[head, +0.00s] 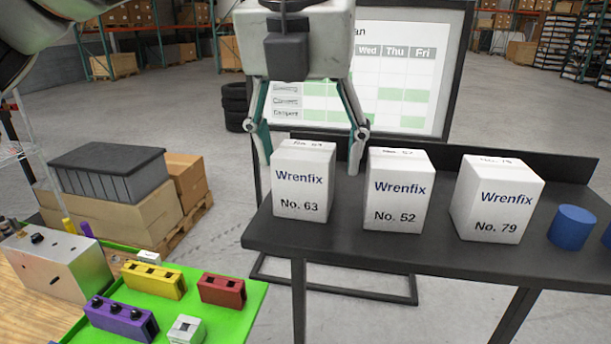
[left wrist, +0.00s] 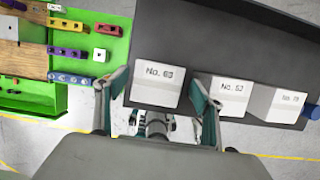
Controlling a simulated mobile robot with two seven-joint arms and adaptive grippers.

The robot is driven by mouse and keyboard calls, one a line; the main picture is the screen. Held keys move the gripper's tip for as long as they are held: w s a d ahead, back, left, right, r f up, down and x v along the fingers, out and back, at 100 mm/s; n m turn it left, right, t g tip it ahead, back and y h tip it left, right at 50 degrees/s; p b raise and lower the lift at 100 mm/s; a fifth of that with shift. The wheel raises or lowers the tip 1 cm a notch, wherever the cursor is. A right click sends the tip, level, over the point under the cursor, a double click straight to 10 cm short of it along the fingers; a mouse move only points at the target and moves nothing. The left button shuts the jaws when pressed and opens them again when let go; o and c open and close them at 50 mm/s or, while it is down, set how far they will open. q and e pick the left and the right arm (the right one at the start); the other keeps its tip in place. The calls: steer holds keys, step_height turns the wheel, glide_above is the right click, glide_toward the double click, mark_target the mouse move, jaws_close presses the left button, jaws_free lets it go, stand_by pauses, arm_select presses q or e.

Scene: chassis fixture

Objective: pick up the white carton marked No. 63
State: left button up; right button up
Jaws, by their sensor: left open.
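The white carton No. 63 (head: 302,185) stands upright on the dark table, at the left of a row of three Wrenfix cartons. In the left wrist view the carton (left wrist: 157,88) appears between my two fingers. My left gripper (head: 311,152) is open and empty, pointing down at the carton, one finger toward each side. The carton hides part of the fingertips in the head view; I see no clear contact. The left gripper also shows in the left wrist view (left wrist: 160,84). My right gripper is not in view.
Carton No. 52 (head: 397,192) stands close to the right of No. 63, with a narrow gap. Carton No. 79 (head: 494,200) and a blue cylinder (head: 571,227) are farther right. A raised edge (head: 560,166) runs behind them. A green tray (head: 215,322) with colored blocks is at the left.

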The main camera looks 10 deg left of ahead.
mark_target(307, 179)
arm_select(q)
steer(key=x, duration=0.5)
steer(key=shift+a+f+p, duration=0.1)
steer(key=shift+a+p, duration=0.1)
steer(key=shift+p, duration=0.2)
steer(key=c, duration=1.5)
